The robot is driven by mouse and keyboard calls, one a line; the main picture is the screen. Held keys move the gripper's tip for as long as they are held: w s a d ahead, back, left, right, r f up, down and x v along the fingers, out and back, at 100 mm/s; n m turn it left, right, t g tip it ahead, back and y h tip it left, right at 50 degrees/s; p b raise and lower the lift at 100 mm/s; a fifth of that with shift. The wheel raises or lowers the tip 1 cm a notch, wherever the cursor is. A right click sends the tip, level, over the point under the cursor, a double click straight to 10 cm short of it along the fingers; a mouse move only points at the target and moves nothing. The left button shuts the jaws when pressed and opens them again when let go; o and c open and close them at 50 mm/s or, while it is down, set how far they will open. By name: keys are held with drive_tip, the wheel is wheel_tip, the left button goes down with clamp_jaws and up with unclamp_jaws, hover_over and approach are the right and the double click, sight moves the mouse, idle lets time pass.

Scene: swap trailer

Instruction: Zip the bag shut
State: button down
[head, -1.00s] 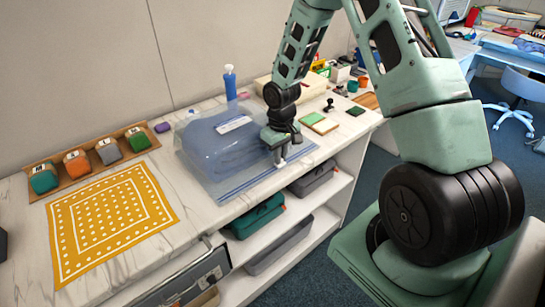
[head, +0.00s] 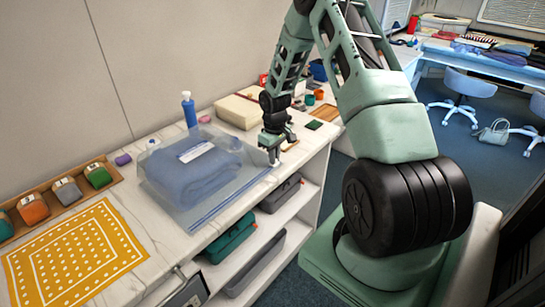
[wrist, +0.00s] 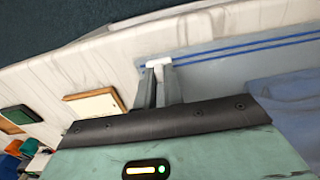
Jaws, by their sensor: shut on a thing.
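A clear plastic bag (head: 222,203) lies flat on the counter with a folded blue cloth (head: 192,172) inside and a white label on top. Its zip strip (wrist: 245,47), marked by two blue lines, runs along the front edge. My gripper (head: 273,157) is at the right-hand end of this strip, pointing down. In the wrist view its fingers are shut on a small white slider (wrist: 159,62), close to the bag's side edge. The blue lines stretch away from the slider to the right there. The fingers hide part of the slider.
A blue bottle (head: 188,110) and a cream box (head: 237,112) stand behind the bag. A yellow dotted cloth (head: 75,258) and a wooden tray of coloured rolls lie to the left. A small board (wrist: 93,104) lies near my gripper. Shelves with bins are below the counter.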

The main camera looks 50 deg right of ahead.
drive_tip(key=shift+d, duration=0.1)
drive_tip(key=c, duration=1.5)
unclamp_jaws()
drive_tip(key=shift+r, duration=0.1)
wheel_tip(320, 180, up, 17)
drive_tip(key=shift+r+b, duration=0.15)
drive_tip(key=shift+b, duration=1)
